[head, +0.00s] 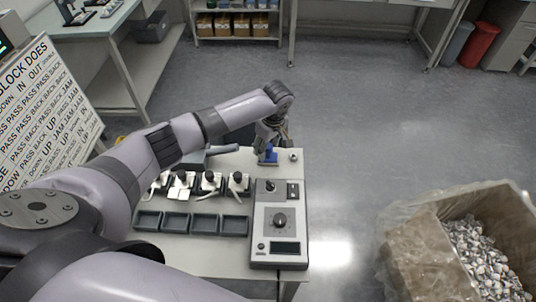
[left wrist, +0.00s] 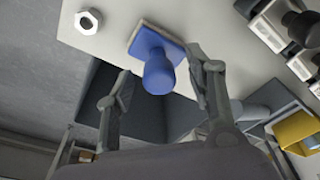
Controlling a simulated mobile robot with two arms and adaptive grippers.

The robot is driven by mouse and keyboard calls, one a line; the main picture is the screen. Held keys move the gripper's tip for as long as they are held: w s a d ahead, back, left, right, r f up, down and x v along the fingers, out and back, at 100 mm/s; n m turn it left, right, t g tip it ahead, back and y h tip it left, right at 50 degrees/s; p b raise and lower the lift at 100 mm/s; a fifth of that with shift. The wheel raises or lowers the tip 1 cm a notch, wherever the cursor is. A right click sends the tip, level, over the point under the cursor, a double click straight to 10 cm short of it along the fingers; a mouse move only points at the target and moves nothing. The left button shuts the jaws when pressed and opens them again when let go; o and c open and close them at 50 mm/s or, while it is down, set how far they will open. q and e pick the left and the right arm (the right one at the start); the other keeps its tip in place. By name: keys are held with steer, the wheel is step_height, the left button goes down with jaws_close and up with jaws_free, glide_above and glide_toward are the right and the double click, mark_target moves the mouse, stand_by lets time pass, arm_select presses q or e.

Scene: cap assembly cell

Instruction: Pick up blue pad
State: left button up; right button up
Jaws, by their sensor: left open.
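The blue pad (left wrist: 157,72) has a rounded blue knob on a square blue plate with a pale edge. It is on the light table, near the edge, in the left wrist view. In the head view the blue pad (head: 268,156) shows small at the table's far side, just below my left gripper (head: 271,138). My left gripper (left wrist: 159,64) is open, with one finger on each side of the knob in the wrist picture. I cannot tell whether a finger touches it. My right gripper is not in view.
A metal nut (left wrist: 88,21) lies beside the pad on the table. A control box (head: 280,222) with a dial stands nearer, left of it several toggle clamps and dark trays (head: 205,225). A lined box of pale pieces (head: 485,255) is at lower right. Floor beyond is clear.

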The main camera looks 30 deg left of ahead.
arm_select(q)
steer(key=shift+c, duration=0.3)
jaws_close()
stand_by(0.4)
